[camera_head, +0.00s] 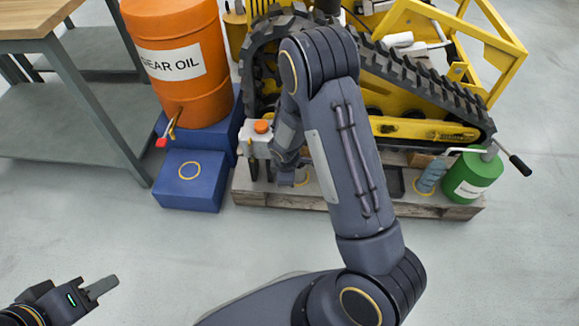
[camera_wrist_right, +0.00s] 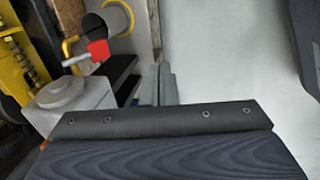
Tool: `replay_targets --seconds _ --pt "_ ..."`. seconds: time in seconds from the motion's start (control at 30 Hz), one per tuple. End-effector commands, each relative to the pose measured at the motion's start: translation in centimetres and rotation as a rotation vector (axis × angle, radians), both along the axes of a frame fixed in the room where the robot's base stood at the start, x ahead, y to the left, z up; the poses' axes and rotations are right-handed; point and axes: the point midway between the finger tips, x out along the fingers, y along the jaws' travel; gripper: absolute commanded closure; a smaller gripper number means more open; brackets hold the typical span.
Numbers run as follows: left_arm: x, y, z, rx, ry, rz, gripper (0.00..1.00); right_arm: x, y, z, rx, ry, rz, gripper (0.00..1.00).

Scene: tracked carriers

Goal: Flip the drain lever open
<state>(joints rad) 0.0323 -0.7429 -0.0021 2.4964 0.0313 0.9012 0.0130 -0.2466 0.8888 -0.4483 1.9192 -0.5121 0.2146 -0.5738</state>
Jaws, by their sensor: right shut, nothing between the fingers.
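In the right wrist view, a red-ended lever (camera_wrist_right: 97,50) on a pale rod stands out beside a grey housing (camera_wrist_right: 70,98) with a round top. I take it for the drain lever. My right gripper (camera_wrist_right: 163,84) is shut and empty, apart from the lever, to its right and lower in the picture. In the head view my right arm reaches to a pale housing with an orange cap (camera_head: 261,127) and hides much around it. The lever cannot be made out there. My left gripper (camera_head: 100,288) is at the lower left, away from everything; its finger gap is not clear.
A yellow tracked carrier (camera_head: 430,128) stands on a wooden pallet (camera_head: 440,208). An orange gear oil drum (camera_head: 185,95) with a red-tipped tap and blue blocks (camera_head: 190,195) stand left. A green can (camera_head: 475,170) is right. A workbench (camera_head: 30,20) is far left. The front floor is clear.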

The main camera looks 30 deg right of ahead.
Motion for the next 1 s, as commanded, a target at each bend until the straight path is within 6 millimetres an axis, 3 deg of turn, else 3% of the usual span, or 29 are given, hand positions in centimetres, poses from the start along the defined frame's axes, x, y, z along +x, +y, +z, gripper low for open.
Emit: replay_targets --seconds 0.23,0.83,0.93,1.0 --pt "0.0 0.0 0.7 0.000 0.000 0.000 0.64 -1.8 1.1 1.3 0.000 0.000 -0.001 1.00" --pt "0.0 0.0 0.7 0.000 0.000 0.000 0.64 -1.9 1.1 1.4 0.001 0.000 -0.003 1.00" --pt "0.0 0.0 0.7 0.000 0.000 0.000 0.64 -2.0 1.0 2.3 0.018 -0.007 -0.036 1.00" --pt "0.0 0.0 0.7 0.000 0.000 0.000 0.64 -2.1 0.9 3.9 0.050 -0.021 -0.098 1.00"
